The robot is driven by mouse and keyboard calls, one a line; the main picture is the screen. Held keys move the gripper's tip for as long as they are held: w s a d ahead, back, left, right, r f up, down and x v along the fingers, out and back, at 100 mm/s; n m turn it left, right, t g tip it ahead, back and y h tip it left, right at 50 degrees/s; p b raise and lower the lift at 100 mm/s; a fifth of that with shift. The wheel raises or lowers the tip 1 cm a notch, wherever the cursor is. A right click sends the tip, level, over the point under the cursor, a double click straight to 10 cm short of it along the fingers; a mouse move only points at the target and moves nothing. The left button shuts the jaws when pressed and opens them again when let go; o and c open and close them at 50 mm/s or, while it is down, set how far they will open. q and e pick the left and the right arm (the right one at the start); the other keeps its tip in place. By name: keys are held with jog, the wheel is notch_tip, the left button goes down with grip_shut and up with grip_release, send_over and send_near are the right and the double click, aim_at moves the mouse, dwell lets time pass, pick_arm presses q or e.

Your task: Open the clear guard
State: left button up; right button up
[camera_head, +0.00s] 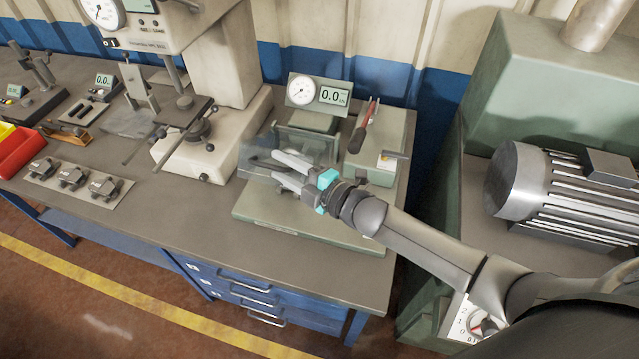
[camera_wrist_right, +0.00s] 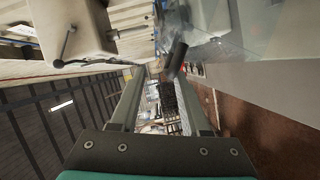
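The clear guard (camera_head: 258,157) is a see-through panel at the front left of a green bench fixture (camera_head: 300,212). It also shows in the wrist view as a pale transparent sheet (camera_wrist_right: 225,40) at the upper right. My right gripper (camera_head: 276,166) reaches in from the right, low over the fixture, with its fingertips beside the guard. Its two fingers are apart. In the wrist view, a dark cylindrical handle (camera_wrist_right: 177,60) shows just past the fingertips (camera_wrist_right: 160,78); I cannot tell whether they touch it. My left gripper is not in view.
A dial gauge (camera_head: 301,91) with a digital readout stands behind the fixture. A red-handled lever (camera_head: 368,118) rises at its right. A press base (camera_head: 215,150) stands to the left. A large motor (camera_head: 560,190) lies at the right. The bench front is clear.

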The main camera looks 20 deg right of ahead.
jog(key=v, duration=1.1)
jog(key=shift+s+d, duration=0.1)
